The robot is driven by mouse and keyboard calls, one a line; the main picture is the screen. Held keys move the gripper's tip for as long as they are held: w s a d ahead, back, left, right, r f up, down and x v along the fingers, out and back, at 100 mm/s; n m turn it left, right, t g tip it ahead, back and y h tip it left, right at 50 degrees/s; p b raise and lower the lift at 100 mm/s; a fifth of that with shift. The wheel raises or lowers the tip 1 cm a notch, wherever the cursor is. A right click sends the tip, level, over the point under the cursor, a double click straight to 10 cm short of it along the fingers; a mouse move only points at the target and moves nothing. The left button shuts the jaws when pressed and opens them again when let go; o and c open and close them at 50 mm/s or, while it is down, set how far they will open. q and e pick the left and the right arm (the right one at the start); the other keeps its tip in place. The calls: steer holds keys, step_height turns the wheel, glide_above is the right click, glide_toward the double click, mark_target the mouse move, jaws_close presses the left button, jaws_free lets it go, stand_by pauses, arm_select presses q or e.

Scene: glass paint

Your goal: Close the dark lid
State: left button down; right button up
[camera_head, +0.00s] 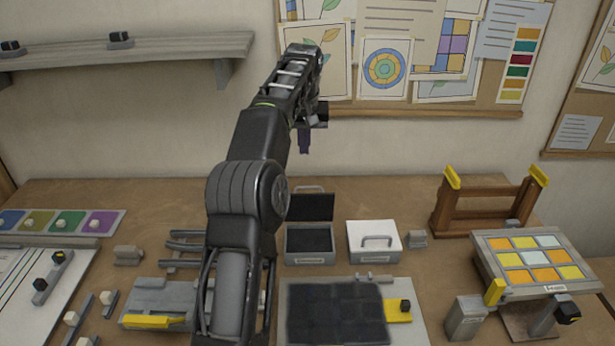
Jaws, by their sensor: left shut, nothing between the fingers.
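The dark lid (312,207) stands raised at the back of a small grey box (310,258), with its dark inner face toward me and a handle showing at its top edge. The box is open and its inside looks dark. My left gripper (304,140) hangs in the air above and behind the lid, in front of the wall. Its fingers point down, are shut and hold nothing. It looks apart from the lid, though the depth between them is hard to judge. My left arm hides part of the table left of the box. My right gripper is not in view.
A white-lidded box (375,229) with a handle stands shut just right of the open box. A dark panel (335,315) lies on a grey board in front. A wooden rack (485,215) and a tilted stand of coloured panes (535,262) are at the right.

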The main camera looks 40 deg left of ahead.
mark_target(309, 202)
arm_select(q)
step_height(309, 202, down, 9)
steer(key=b, duration=0.2)
steer(key=shift+s+d+f+b, duration=0.15)
steer(key=shift+s+d+b, duration=0.15)
steer(key=shift+s, duration=0.15)
steer(key=shift+f, duration=0.1)
stand_by(0.5)
